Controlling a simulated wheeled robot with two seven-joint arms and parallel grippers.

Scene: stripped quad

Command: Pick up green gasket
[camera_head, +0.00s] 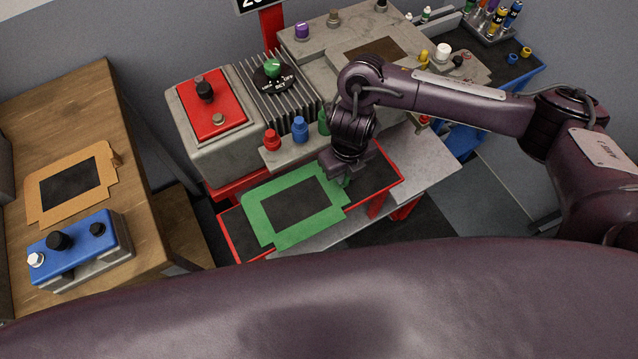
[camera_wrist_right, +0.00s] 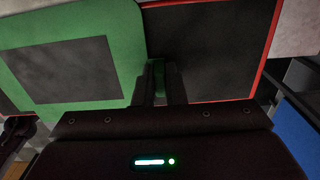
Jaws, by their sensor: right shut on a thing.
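The green gasket (camera_head: 258,216) is a flat green frame with a dark rectangular middle. In the head view it lies over the left part of a dark, red-rimmed tray (camera_head: 232,228); I cannot tell whether it touches the tray. My right gripper (camera_head: 345,178) is at the gasket's right edge, shut on its green tab. In the right wrist view the gasket (camera_wrist_right: 122,40) fills the upper left, and my right gripper (camera_wrist_right: 158,85) has its fingers closed around a green part. My left gripper is not in view.
A grey machine with a red panel (camera_head: 228,120) and red, blue and green knobs stands behind the tray. At left, a wooden table (camera_head: 110,110) holds an orange gasket (camera_head: 38,205) and a blue-topped box (camera_head: 75,262). A marker holder (camera_head: 488,35) stands at the back right.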

